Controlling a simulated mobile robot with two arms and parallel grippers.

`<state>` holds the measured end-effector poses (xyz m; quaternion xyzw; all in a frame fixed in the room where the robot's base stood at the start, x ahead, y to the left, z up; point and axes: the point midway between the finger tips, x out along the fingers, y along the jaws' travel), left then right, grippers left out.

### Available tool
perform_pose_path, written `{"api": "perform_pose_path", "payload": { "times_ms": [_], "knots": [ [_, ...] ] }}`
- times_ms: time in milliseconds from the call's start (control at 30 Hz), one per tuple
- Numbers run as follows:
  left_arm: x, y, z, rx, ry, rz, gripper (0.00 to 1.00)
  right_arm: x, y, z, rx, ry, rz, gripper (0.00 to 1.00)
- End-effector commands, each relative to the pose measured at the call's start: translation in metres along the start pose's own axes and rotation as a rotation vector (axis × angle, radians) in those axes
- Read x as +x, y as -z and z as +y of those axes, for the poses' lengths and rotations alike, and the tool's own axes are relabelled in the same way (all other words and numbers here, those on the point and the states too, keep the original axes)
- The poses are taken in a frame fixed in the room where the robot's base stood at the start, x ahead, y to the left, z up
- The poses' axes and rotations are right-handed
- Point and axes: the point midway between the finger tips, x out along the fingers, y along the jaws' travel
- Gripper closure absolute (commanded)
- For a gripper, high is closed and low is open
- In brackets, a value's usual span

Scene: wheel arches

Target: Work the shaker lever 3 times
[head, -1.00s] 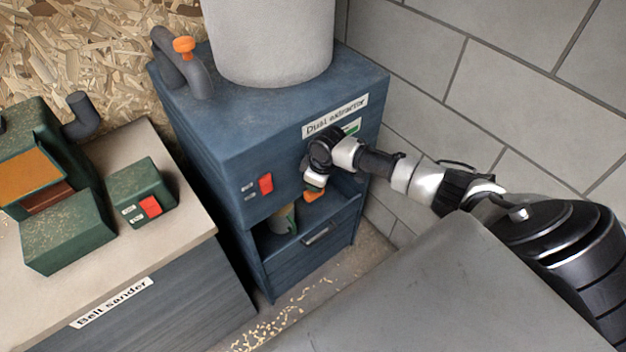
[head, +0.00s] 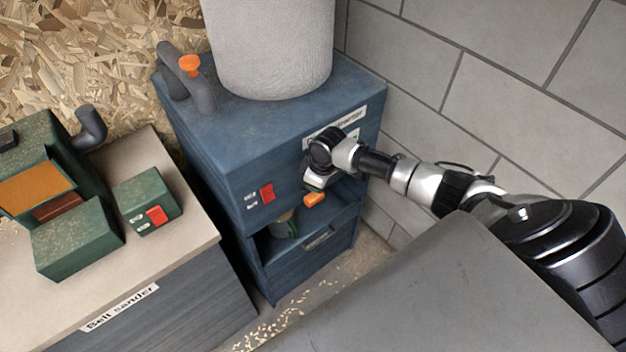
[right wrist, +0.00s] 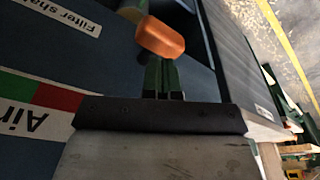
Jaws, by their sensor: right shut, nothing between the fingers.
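The shaker lever (head: 315,200) shows as an orange knob low on the front of the blue dual extractor. In the right wrist view its orange knob (right wrist: 161,37) lies just beyond my fingertips, by a white label that starts "Filter sha". My right gripper (head: 314,184) is at the cabinet front, right beside the knob. Its narrow greenish fingers (right wrist: 161,70) are together with nothing between them. I cannot tell whether they touch the knob. The lever's arm is mostly hidden. My left gripper is not in view.
A red switch (head: 267,193) sits left of the lever. Below is an open recess with a drawer (head: 318,238). Another orange knob (head: 189,64) is on the pipe on top. The belt sander bench (head: 190,250) stands left, and a block wall (head: 480,70) rises right.

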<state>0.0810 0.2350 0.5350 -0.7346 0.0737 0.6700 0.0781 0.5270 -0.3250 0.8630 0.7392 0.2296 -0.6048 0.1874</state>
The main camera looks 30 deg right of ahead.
Motion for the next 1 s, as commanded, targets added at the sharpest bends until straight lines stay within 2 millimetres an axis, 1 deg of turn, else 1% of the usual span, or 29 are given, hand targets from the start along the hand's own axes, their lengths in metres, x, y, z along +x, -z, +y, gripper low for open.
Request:
{"api": "perform_pose_path", "payload": {
  "times_ms": [167,1000],
  "knots": [
    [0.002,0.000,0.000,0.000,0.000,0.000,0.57,0.003,-0.001,0.000,0.000,0.000,0.000,1.00],
    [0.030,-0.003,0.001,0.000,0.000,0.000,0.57,0.045,-0.009,0.000,0.000,0.000,-0.001,1.00]
  ]
}}
